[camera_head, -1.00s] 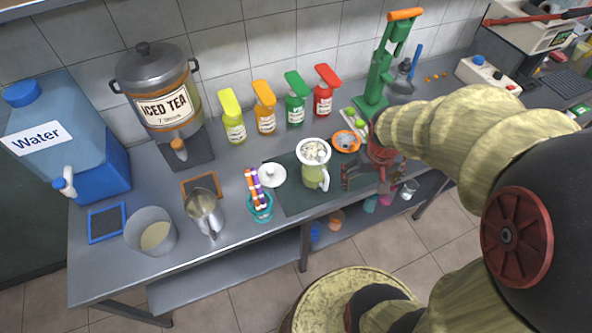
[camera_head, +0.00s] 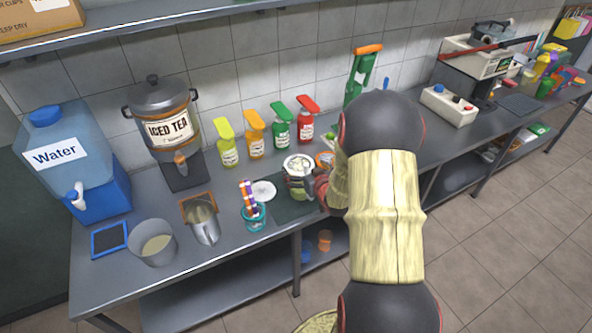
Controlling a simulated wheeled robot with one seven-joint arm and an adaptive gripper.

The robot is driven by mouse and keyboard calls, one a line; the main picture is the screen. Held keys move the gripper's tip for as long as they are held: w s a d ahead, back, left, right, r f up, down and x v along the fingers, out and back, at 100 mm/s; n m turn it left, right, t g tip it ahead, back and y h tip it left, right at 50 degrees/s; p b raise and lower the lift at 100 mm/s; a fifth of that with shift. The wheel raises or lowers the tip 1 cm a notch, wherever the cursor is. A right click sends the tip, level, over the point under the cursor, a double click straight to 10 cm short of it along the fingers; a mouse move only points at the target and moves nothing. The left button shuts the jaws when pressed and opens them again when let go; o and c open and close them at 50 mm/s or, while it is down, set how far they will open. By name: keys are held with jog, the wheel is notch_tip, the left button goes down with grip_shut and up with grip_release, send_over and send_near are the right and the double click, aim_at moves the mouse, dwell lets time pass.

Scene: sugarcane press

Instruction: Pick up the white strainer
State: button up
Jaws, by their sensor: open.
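A pale jug (camera_head: 299,190) stands on the dark mat (camera_head: 287,213). A round white piece with pale lumps in it (camera_head: 299,163) sits at its top; I cannot tell whether this is the strainer or the jug's own rim. A flat white disc (camera_head: 263,190), which looks like a lid, lies on the mat's left edge. My gripper (camera_head: 300,183) is open, its fingers beside and in front of the jug's upper part. Whether they touch it is too small to tell. My arm hides what lies right of the jug.
Several coloured bottles (camera_head: 255,140) line the back.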

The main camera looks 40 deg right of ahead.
aim_at(298, 163)
jog(key=x, duration=0.2)
jog(key=shift+w+f, duration=0.25)
jog(key=x, duration=0.2)
jog(key=b+x, duration=0.1)
jog(key=x, duration=0.1)
jog(key=shift+s+d+f, duration=0.15)
jog(key=shift+d+f, duration=0.1)
jog(key=shift+f, duration=0.15)
jog(key=shift+w+d, duration=0.1)
jog(key=shift+w, duration=0.25)
jog(key=c, duration=0.3)
jog(key=c, duration=0.8)
